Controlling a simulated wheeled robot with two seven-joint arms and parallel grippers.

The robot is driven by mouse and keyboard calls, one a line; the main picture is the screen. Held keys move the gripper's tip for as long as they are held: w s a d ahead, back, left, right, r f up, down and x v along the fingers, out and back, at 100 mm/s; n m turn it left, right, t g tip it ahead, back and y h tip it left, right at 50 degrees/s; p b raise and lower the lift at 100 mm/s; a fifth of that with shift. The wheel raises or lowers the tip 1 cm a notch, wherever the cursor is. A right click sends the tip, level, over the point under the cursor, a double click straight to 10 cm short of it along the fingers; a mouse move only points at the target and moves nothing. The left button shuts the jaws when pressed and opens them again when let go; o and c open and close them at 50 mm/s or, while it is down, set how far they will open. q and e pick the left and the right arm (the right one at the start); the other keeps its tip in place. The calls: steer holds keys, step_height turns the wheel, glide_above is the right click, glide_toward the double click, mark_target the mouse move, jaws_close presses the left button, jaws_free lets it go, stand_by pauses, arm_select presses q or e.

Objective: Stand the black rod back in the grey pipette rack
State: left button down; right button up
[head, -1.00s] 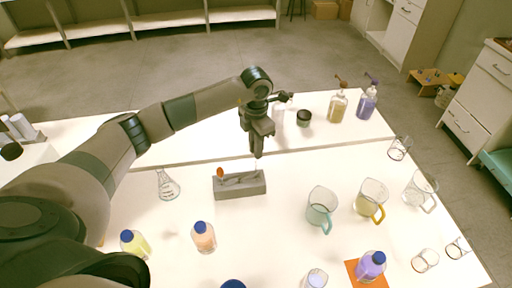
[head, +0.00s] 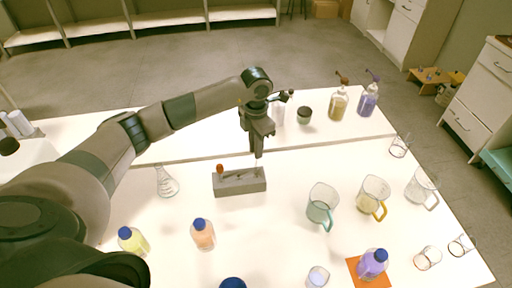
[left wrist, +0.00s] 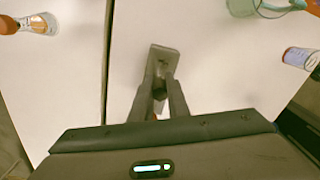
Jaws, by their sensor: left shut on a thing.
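The grey pipette rack (head: 250,187) is a low block on the white table, with a brown-orange piece (head: 220,169) standing at its left end. My left gripper (head: 257,152) is above and just behind the rack's right part, pointing down. In the left wrist view its fingers (left wrist: 160,92) are shut on the black rod (left wrist: 160,91), seen nearly end-on, with the rack (left wrist: 163,52) beyond. In the head view a thin pale piece shows below the fingers; I cannot tell whether it touches the rack. My right gripper is not in view.
A conical flask (head: 166,183) stands left of the rack. A peach bottle (head: 203,236) and a yellow bottle (head: 132,241) are in front. A teal jug (head: 321,208) and a yellow-handled jug (head: 372,197) stand to the right. Behind are a dark-lidded jar (head: 304,115) and pump bottles (head: 338,106).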

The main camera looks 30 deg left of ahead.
arm_select(q)
steer(key=shift+f+b, duration=0.6)
steer(key=shift+b, duration=0.1)
stand_by(0.7)
steer(key=shift+f+b, duration=2.1)
steer(key=shift+f, duration=0.2)
stand_by(0.5)
steer(key=c, duration=1.6)
jaws_free()
steer(key=shift+r, duration=0.1)
steer(key=shift+r+p, duration=1.25)
steer(key=shift+r, duration=1.15)
steer(key=shift+r+p, duration=1.15)
steer(key=shift+r, duration=1.35)
